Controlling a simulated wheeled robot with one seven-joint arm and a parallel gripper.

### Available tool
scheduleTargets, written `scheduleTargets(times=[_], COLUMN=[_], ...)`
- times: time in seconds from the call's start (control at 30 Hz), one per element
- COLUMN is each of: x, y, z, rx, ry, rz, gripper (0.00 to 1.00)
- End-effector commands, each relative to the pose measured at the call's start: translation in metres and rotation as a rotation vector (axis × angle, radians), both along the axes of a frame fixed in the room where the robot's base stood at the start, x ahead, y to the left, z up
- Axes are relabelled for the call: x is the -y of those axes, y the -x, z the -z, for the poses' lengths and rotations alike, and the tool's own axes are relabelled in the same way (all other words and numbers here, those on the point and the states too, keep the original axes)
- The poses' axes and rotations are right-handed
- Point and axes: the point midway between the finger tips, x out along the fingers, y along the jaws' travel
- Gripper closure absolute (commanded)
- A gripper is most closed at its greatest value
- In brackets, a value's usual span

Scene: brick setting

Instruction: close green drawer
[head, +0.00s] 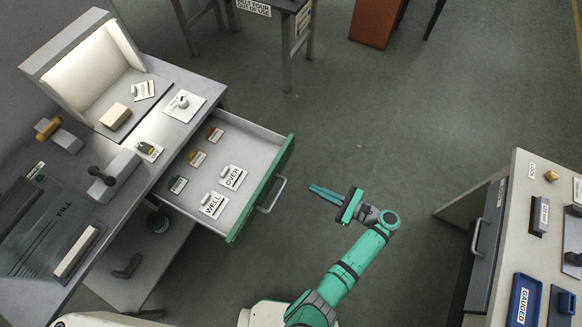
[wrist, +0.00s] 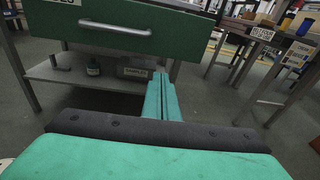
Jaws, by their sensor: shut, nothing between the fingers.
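The green drawer (head: 264,190) stands pulled out from the grey workbench on the left. Its green front carries a pale bar handle (head: 272,195), and the front also fills the top of the wrist view (wrist: 120,28). Inside the drawer lie several small items on cards, two of them marked WELL and OVER. My gripper (head: 313,189) is to the right of the drawer front, apart from it, with its fingers shut and pointing toward the handle side. In the wrist view the shut fingers (wrist: 163,80) show below the drawer front, holding nothing.
The workbench top (head: 140,165) holds a lit box, blocks and labelled cards. A lower shelf (wrist: 110,75) lies under the drawer. A second bench with a grey drawer (head: 487,240) and blue trays stands at the right. Open floor lies between the benches.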

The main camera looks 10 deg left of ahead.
Motion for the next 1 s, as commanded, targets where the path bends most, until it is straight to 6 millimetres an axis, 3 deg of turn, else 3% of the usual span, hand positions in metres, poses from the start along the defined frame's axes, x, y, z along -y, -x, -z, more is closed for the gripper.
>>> scheduleTargets(times=[0.17,0.37,1.0], x=[0.025,0.021,-0.083], y=[-0.008,-0.011,-0.047], z=[-0.035,-0.042,-0.042], rx=[-0.001,-0.004,-0.003], ry=[-0.107,-0.131,-0.129], rz=[-0.046,-0.061,-0.063], gripper=[1.0,1.0,1.0])
